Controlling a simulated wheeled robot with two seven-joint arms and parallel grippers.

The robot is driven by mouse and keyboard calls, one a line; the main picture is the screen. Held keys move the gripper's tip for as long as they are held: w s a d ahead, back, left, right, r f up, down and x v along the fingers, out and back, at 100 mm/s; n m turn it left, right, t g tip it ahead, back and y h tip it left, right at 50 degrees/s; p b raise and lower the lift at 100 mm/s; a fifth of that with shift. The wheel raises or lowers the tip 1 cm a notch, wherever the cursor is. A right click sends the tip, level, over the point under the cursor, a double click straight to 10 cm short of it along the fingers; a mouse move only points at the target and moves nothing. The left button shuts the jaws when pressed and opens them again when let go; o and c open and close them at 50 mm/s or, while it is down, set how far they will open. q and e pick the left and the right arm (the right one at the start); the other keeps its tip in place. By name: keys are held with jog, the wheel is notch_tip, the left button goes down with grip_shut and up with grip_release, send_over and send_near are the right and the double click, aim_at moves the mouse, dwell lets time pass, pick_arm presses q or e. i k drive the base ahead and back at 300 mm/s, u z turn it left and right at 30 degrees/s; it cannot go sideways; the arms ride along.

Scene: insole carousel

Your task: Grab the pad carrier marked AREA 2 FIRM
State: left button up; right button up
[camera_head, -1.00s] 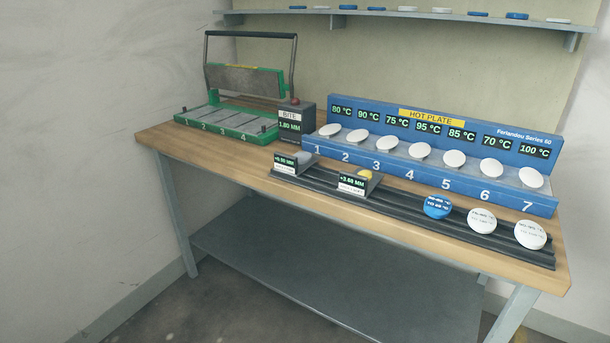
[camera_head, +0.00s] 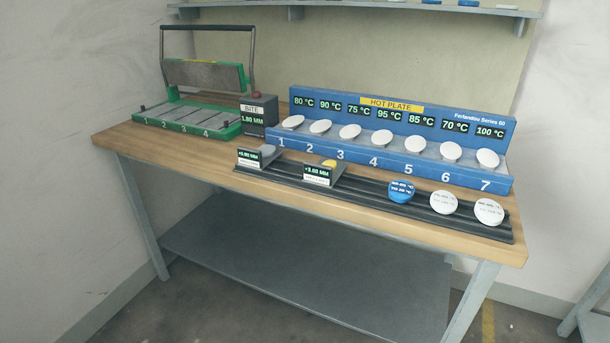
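No pad carrier with a readable AREA 2 FIRM mark shows. Farther right on the rail stand a blue disc (camera_head: 400,191) and two white discs, one in the middle (camera_head: 443,202) and one at the right end (camera_head: 489,212), with tiny print. Neither of my grippers is in view.
A blue hot plate (camera_head: 400,118) with numbered white discs stands behind the rail. A green press (camera_head: 190,119) and a BITE box (camera_head: 257,115) stand at the left on the wooden bench (camera_head: 215,170). A wall shelf (camera_head: 350,12) hangs above.

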aim_at(259, 159)
jog(key=u, duration=1.35)
jog(key=i, duration=1.4)
jog(key=z, duration=2.35)
